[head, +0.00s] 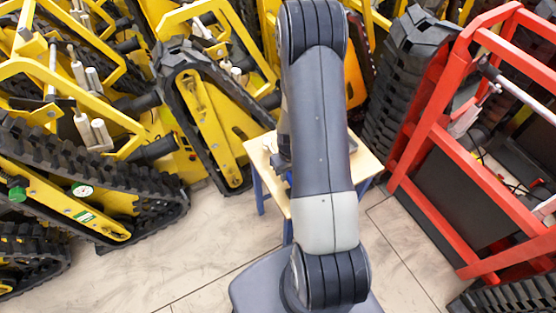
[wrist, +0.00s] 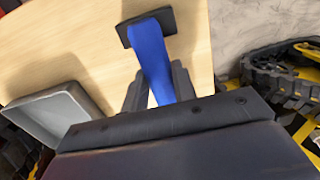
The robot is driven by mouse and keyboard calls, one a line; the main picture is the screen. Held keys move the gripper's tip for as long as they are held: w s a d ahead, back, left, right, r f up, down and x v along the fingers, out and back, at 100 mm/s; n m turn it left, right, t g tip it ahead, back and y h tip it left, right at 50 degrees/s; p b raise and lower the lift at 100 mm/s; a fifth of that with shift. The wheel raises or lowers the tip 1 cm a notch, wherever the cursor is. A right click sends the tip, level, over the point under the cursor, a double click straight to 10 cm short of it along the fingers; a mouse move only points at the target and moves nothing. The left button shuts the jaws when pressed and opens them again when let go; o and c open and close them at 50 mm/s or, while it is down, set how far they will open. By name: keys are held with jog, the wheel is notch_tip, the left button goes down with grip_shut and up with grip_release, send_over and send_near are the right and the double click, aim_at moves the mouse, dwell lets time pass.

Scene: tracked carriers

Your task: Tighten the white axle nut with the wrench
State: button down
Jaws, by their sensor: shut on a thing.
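In the wrist view, my gripper (wrist: 158,76) has its two dark fingers on either side of a blue bar with a dark, flat, block-like end, which I take to be the wrench (wrist: 149,45). My gripper is shut on the blue bar, above a light wooden table top (wrist: 75,52). The dark end points away from my gripper, over the table; I cannot tell whether it touches the wood. In the head view my own arm hides my gripper and the wrench. I cannot make out the white axle nut in either view.
A grey tray (wrist: 50,112) lies on the table left of my gripper. The small table (head: 366,163) has blue legs. Yellow tracked carriers (head: 105,215) stand close at the left and back, and a red frame (head: 425,150) stands at the right. Some tiled floor (head: 200,250) is clear.

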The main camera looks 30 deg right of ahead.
jog(key=shift+r+p, duration=2.15)
jog(key=shift+r, duration=1.45)
